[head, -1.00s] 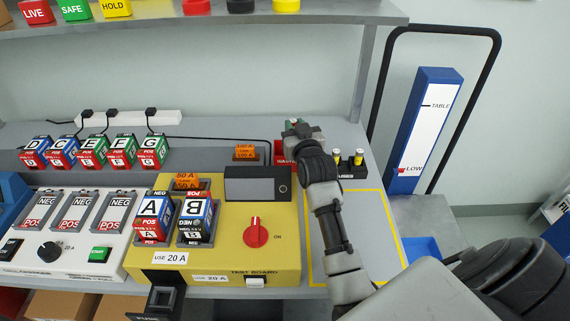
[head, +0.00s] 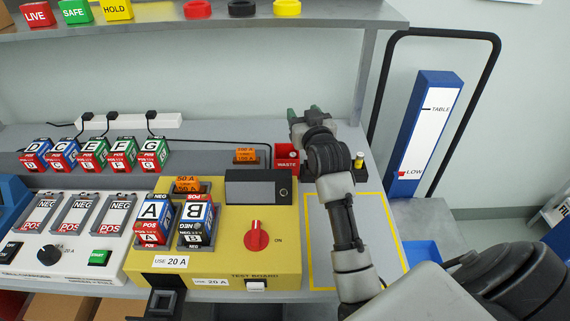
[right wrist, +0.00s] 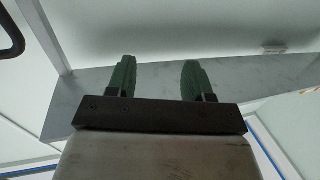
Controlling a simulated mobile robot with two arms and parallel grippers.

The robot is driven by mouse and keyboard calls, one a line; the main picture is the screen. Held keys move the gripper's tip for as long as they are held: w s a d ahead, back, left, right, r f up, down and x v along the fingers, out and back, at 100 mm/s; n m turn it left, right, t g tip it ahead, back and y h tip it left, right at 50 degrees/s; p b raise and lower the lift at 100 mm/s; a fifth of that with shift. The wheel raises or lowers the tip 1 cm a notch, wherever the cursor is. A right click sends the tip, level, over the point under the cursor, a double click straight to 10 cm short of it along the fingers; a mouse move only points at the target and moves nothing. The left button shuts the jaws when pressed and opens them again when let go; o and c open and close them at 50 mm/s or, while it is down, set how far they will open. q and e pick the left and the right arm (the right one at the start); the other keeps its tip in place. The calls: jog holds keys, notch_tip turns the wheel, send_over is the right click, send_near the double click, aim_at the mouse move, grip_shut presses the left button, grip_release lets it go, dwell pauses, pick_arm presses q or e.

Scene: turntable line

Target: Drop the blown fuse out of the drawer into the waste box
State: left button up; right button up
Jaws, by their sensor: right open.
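The red waste box (head: 287,163), marked WASTE, stands at the back of the table, just left of my right wrist. A small pale spot shows inside it, too small to identify for sure as the blown fuse. The black drawer (head: 163,303) juts out at the front of the yellow test board; it looks empty, with no fuse that I can make out. My right gripper (head: 303,112) is above and behind the waste box, its green fingers apart. In the right wrist view the gripper (right wrist: 158,78) is open with nothing between its fingers. My left gripper is out of view.
The yellow test board (head: 272,270) holds blocks A and B and a red knob (head: 255,236). A small holder with a yellow-topped fuse (head: 359,158) stands right of my wrist, partly hidden. A shelf (head: 220,22) overhangs the back. The yellow-outlined area (head: 320,240) lies partly under my arm.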

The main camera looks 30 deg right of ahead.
jog(key=s+d+r, duration=0.4)
jog(key=s+r, duration=0.1)
jog(key=s, duration=0.3)
jog(key=shift+s+d+r, duration=0.2)
jog(key=shift+s+r, duration=0.15)
